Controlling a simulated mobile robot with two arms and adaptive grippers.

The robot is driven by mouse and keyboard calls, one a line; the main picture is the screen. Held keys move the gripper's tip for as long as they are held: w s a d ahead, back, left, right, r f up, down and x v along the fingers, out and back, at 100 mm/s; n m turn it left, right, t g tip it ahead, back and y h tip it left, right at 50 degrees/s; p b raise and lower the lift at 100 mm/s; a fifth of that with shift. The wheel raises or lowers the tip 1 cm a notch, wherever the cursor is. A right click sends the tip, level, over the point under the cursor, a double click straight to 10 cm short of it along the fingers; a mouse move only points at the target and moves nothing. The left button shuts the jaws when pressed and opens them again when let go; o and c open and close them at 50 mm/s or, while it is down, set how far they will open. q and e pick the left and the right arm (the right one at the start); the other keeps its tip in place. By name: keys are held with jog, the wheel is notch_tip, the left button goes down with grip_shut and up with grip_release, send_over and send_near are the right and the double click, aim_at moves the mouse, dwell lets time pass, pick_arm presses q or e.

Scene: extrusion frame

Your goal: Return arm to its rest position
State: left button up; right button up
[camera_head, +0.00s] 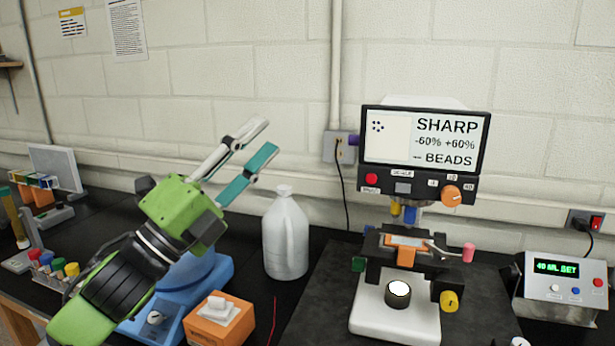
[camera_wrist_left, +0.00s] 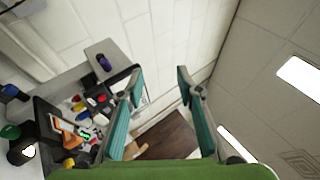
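My left gripper (camera_head: 250,155) is raised above the left part of the bench in the head view. Its arm comes in from the lower left and its fingers point up and to the right. The two fingers, with teal pads, stand apart, and nothing is between them. In the left wrist view my left gripper (camera_wrist_left: 160,110) also shows open and empty, with wall and ceiling beyond it. My right gripper is in neither view.
A white jug (camera_head: 285,238) stands right of the gripper. A microscope with a screen (camera_head: 424,140) stands further right, beside a control box (camera_head: 560,288). A blue device (camera_head: 205,285) and an orange box (camera_head: 218,322) are below the arm. Tubes with coloured caps (camera_head: 55,268) stand left.

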pick_arm(q)
jog(key=s+a+f+n+g+y, duration=0.15)
jog(key=f+n+y, duration=0.4)
jog(key=f, duration=0.65)
jog(key=a+f+n+g+y, duration=0.1)
jog(key=a+f+n+y, duration=0.25)
jog(key=f+n, duration=0.6)
jog(key=s+a+f+n+g+y, duration=0.15)
jog(key=f+n+y, duration=0.3)
jog(key=f, duration=1.05)
jog(key=s+a+f+n+g+y, duration=0.1)
jog(key=s+a+f+n+g, duration=0.15)
jog(key=s+f, duration=0.55)
jog(key=s+a+f+n+g+y, duration=0.1)
jog(key=s+a+f+n+g, duration=0.2)
jog(key=s+f, duration=0.55)
jog(key=s+a+f+n+g+y, duration=0.15)
jog(key=s+f+n+g, duration=0.35)
jog(key=s, duration=0.6)
notch_tip(320, 180, down, 31)
jog(key=m+b, duration=0.2)
jog(key=b, duration=0.3)
jog(key=s+a+f+g+b, duration=0.1)
jog(key=s+f+b, duration=0.4)
jog(key=s+f, duration=1.3)
notch_tip(320, 180, down, 4)
jog(key=shift+a+g, duration=0.35)
jog(key=shift+a, duration=0.5)
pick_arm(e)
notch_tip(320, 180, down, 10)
